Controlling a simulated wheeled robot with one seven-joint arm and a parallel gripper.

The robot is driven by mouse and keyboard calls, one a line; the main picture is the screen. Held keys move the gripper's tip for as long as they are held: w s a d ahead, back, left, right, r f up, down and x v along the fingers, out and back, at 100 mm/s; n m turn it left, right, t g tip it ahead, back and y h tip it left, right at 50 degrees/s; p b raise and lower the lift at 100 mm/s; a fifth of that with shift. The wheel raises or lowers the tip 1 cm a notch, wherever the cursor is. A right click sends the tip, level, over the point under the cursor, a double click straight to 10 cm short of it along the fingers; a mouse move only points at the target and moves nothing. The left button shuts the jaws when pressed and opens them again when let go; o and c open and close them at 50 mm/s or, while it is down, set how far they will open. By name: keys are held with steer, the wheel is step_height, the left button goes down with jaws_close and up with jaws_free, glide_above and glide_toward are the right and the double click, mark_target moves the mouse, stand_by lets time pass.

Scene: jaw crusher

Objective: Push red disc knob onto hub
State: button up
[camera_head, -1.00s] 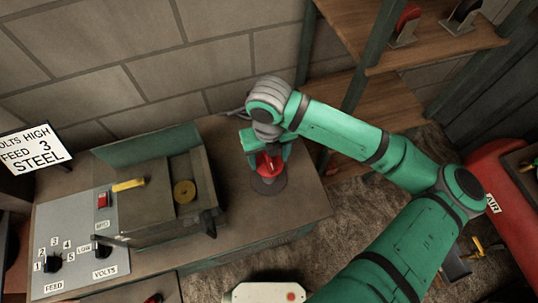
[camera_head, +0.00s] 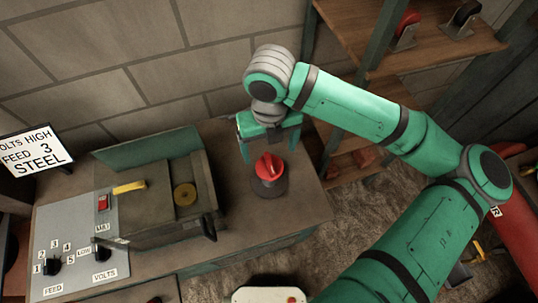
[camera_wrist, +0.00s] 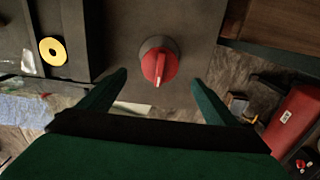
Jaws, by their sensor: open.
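The red disc knob (camera_head: 268,168) sits upright on a dark round base, the hub (camera_head: 269,187), on the right part of the bench top. The knob has a raised grip with a pale pointer line, which also shows in the wrist view (camera_wrist: 159,66). My gripper (camera_head: 268,153) is above and behind the knob in the head view, fingers apart and empty. In the wrist view its two green fingers (camera_wrist: 158,85) spread on either side below the knob, not touching it. I cannot tell whether the knob is fully seated on the hub.
The crusher box (camera_head: 165,205) with a yellow handle and brass disc stands left of the knob. A grey control panel (camera_head: 75,245) is further left. A wooden shelf (camera_head: 430,40) stands at back right. Bare bench lies around the knob.

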steer(key=shift+r, duration=1.5)
steer(key=shift+w, duration=0.1)
